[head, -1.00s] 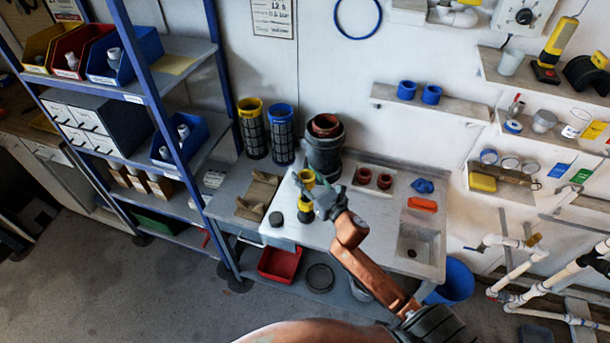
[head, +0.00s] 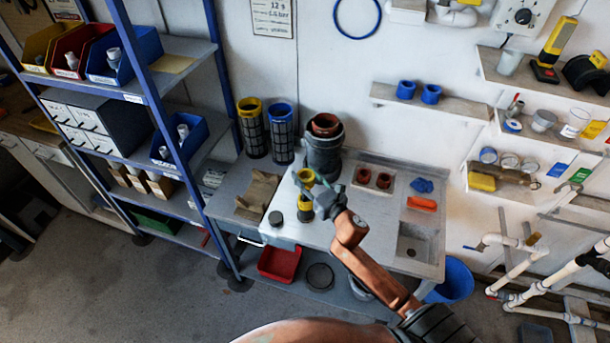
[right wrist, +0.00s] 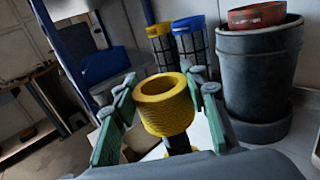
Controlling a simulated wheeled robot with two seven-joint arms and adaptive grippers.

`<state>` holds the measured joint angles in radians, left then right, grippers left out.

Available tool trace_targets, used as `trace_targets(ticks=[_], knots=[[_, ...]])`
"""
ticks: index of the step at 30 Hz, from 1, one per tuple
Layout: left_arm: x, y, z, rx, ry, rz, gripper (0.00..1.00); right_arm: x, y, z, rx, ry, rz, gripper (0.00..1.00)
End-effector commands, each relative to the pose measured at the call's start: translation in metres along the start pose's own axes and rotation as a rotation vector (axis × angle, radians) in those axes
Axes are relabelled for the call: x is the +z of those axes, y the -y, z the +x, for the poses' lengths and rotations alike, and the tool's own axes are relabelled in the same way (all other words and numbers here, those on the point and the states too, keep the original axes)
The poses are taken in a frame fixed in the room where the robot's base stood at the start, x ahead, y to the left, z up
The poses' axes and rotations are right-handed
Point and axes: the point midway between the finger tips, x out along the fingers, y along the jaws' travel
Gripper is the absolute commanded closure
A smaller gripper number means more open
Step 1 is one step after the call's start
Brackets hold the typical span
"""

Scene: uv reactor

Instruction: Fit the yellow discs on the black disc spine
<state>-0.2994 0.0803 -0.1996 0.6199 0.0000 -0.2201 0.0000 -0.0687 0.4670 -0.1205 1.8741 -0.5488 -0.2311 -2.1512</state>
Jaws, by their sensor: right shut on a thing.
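A yellow ribbed disc stack with a hole through it (right wrist: 167,104) is between the green fingers of my right gripper (right wrist: 165,92), which is shut on it. In the head view this yellow piece (head: 306,175) is at the tip of my right gripper (head: 309,184), over the worktop. Just below it stands the black disc spine (right wrist: 179,144), with yellow around it lower down (head: 305,215). The held piece hides the spine's top, so I cannot tell whether the two touch. My left gripper is not in view.
A large grey housing (head: 323,150) and two mesh filters, yellow-topped (head: 252,128) and blue-topped (head: 282,135), stand behind. A brown tray (head: 258,195) lies left.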

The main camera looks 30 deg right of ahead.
Motion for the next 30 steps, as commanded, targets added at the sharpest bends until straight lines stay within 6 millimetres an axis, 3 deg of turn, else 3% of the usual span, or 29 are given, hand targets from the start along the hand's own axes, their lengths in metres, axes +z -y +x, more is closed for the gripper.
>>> trace_targets(ticks=[11,30], knots=[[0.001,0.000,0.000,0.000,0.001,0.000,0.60,-0.001,0.000,0.000,0.000,0.000,-0.001,0.84],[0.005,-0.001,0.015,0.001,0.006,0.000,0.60,-0.019,0.000,0.000,0.000,0.000,-0.001,0.84]])
